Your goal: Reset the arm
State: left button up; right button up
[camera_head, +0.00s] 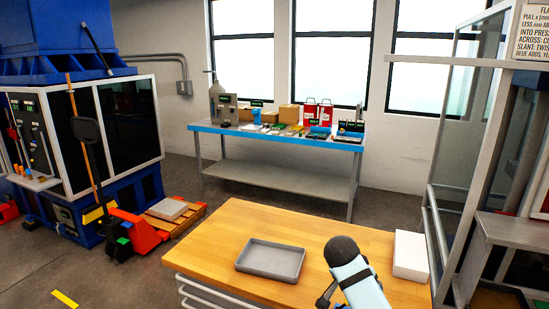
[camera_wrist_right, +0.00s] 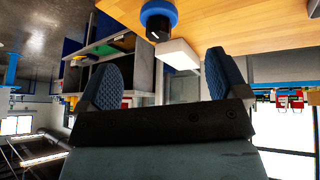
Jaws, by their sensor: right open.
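My right arm (camera_head: 358,278), pale blue with a dark rounded end, rises over the front of the wooden table in the head view. Its gripper is not clearly made out there. In the right wrist view my right gripper (camera_wrist_right: 162,72) shows two blue textured fingers, wide apart with nothing between them. My left arm and left gripper are not in view.
A grey empty tray (camera_head: 270,262) lies on the wooden table (camera_head: 225,225). A white block (camera_head: 410,254) lies by its right edge, near a glass-panelled frame (camera_head: 452,150). A blue-topped bench (camera_head: 215,128) with several items stands behind. A red pallet jack (camera_head: 135,232) stands left.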

jog(key=s+d+r+m+g+h, duration=0.1)
jog(key=d+r+h, duration=0.2)
jog(key=d, duration=1.4)
jog(key=s+d+r+m+g+h, duration=0.1)
jog(key=s+d+r+m+h, duration=0.15)
jog(key=d, duration=1.45)
jog(key=s+a+f+n+t+y, duration=0.25)
jog(key=s+a+f+n, duration=0.2)
jog(key=f, duration=0.35)
jog(key=s+a+f+n+t+y, duration=0.2)
jog(key=s+a+f+n+y, duration=0.15)
jog(key=s+f+n, duration=0.4)
jog(key=s+a+f+n+t+y, duration=0.25)
jog(key=s+a+f+n, duration=0.2)
jog(key=f, duration=0.55)
jog(key=s+a+f+n+t+y, duration=0.15)
jog(key=s+a+n+y, duration=0.3)
jog(key=s+a, duration=0.75)
jog(key=a+r+m+t+y, duration=0.15)
jog(key=a+m, duration=0.45)
jog(key=a, duration=0.6)
jog(key=r+p, duration=0.2)
jog(key=p, duration=0.1)
jog(key=d+r+p, duration=0.1)
jog(key=shift+s+r+h, duration=0.3)
jog(key=shift+s+r, duration=0.05)
jog(key=shift+s, duration=0.05)
